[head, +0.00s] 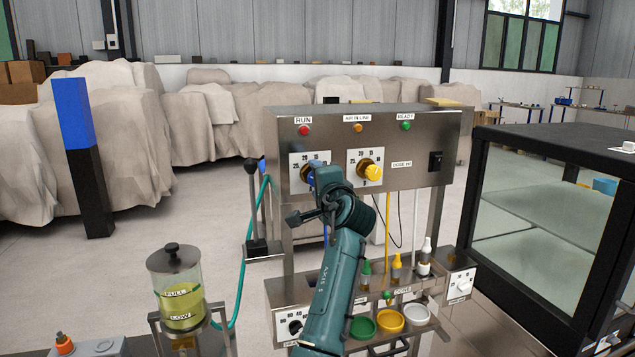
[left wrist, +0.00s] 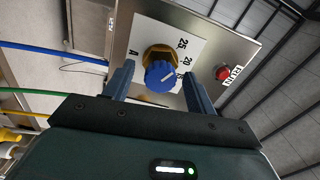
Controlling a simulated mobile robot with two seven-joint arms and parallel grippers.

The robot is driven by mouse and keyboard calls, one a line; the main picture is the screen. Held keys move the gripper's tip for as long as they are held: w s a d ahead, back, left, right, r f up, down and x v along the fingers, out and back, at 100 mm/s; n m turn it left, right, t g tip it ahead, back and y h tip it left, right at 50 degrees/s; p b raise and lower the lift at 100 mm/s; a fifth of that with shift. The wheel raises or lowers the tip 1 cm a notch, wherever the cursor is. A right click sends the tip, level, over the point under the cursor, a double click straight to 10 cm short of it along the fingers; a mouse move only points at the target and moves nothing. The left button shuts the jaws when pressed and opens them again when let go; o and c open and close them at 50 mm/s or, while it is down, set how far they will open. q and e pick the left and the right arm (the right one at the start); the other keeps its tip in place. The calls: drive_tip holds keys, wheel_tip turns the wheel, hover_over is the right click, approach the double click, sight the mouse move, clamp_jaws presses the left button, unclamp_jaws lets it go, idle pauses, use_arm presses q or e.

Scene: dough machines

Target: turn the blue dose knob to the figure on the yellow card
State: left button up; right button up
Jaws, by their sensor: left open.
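The blue dose knob (left wrist: 161,75) is on a brass collar in front of a white dial (left wrist: 190,50) with the figures 25, 20 and 15. A white line on the knob slants toward the 15–20 side; the exact reading is unclear. My left gripper (left wrist: 158,82) is open, its fingers on either side of the knob, with no clear contact. In the head view my left gripper (head: 315,192) covers most of the knob and part of its dial (head: 298,160). I see no readable yellow card. My right gripper is not in view.
A yellow knob (head: 370,171) on a second dial sits to the right. A RUN light (head: 304,130) is above the dial, and a black switch (head: 436,161) is farther right. Bottles and coloured bowls (head: 389,318) stand below. A lever (head: 253,190) stands at left.

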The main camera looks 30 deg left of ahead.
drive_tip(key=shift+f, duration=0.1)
use_arm(q)
drive_tip(key=b+v, duration=0.2)
drive_tip(key=v, duration=1.1)
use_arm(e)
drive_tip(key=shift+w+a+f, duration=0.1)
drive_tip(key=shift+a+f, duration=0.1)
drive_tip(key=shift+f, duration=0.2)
use_arm(q)
drive_tip(key=shift+s, duration=0.1)
